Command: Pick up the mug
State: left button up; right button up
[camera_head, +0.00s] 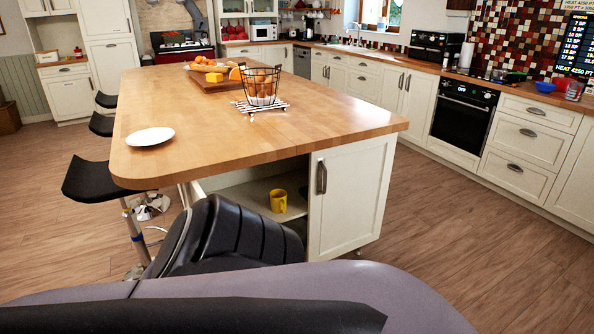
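The yellow mug (278,201) stands on a shelf inside the open lower compartment of the kitchen island, just left of a white door panel (354,196) with a dark handle. The mug looks upright and nothing touches it. Neither of my grippers shows in this view. A dark ribbed shape in front of the compartment hides part of its lower left.
The wooden island top (215,130) holds a white plate (150,137), a wire basket (262,86) on a striped cloth, and a board with food. Black stools (98,181) line its left side. Open floor (455,235) lies to the right.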

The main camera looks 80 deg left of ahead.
aim_at(280, 204)
jog(key=i+u, duration=0.75)
jog(key=i, duration=0.2)
jog(key=i+u, duration=0.45)
jog(key=i+l+u, duration=0.1)
jog(key=i+u, duration=0.45)
jog(key=u, duration=0.25)
jog(key=i+u, duration=0.2)
jog(key=u, duration=0.15)
jog(key=i+l+u, duration=0.1)
jog(key=u, duration=0.3)
jog(key=i+u, duration=0.15)
jog(key=u, duration=0.25)
jog(key=i+u, duration=0.15)
jog(key=u, duration=0.25)
jog(key=i+l+u, duration=0.1)
jog(key=u, duration=0.3)
jog(key=i+l+u, duration=0.1)
jog(key=i+u, duration=0.15)
jog(key=u, duration=0.25)
jog(key=i+l+u, duration=0.2)
jog(key=u, duration=0.3)
jog(key=i+l+u, duration=0.15)
jog(key=l, duration=0.15)
jog(key=i+l+u, duration=0.15)
jog(key=l, duration=0.15)
jog(key=k, duration=0.05)
